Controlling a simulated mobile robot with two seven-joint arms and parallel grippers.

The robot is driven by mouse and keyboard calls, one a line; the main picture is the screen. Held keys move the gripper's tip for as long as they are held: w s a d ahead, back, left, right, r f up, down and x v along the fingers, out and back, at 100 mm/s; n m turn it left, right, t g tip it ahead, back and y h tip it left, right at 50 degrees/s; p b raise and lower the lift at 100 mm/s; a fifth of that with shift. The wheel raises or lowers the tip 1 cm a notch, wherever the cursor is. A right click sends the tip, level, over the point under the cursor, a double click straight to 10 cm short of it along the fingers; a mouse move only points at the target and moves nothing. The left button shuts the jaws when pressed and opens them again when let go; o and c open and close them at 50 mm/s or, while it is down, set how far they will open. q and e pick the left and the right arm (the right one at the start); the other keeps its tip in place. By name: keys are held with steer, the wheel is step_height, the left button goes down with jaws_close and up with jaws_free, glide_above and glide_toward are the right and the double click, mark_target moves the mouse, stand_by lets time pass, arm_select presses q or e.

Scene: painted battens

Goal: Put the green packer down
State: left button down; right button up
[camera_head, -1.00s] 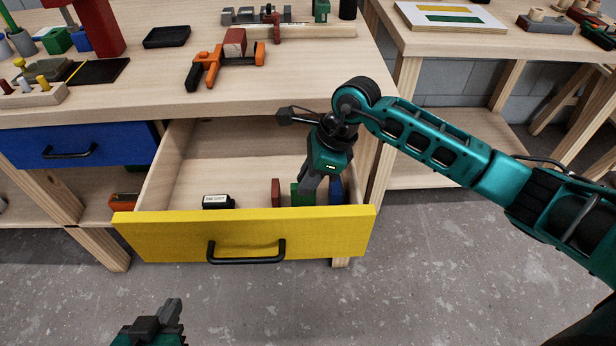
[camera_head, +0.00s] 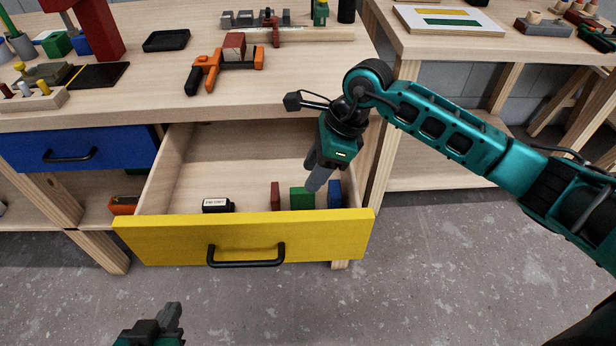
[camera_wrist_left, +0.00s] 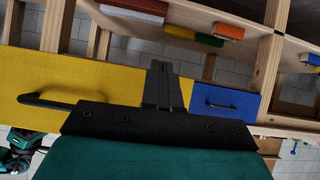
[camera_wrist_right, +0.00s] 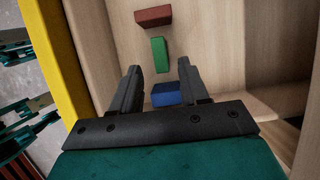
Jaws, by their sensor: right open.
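The green packer (camera_head: 302,198) lies in the open yellow drawer (camera_head: 300,237), between a red-brown block (camera_head: 275,196) and a blue block (camera_head: 335,193). The drawer front hides its lower part. In the right wrist view the green packer (camera_wrist_right: 159,51) lies apart from both blocks, beyond my fingertips. My right gripper (camera_head: 315,178) is open and empty above the drawer, a little above the green packer. My left gripper (camera_head: 172,315) is low in front of the bench, away from the drawer. Its fingers are together with nothing between them in the left wrist view (camera_wrist_left: 163,84).
A black labelled box (camera_head: 217,204) also lies in the drawer, towards the left. The drawer's back half is bare. A shut blue drawer (camera_head: 80,148) is to the left. An orange clamp (camera_head: 225,65) and other tools stand on the bench top above.

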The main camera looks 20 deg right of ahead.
steer(key=v, duration=0.8)
steer(key=shift+p, duration=0.3)
steer(key=shift+s, duration=0.1)
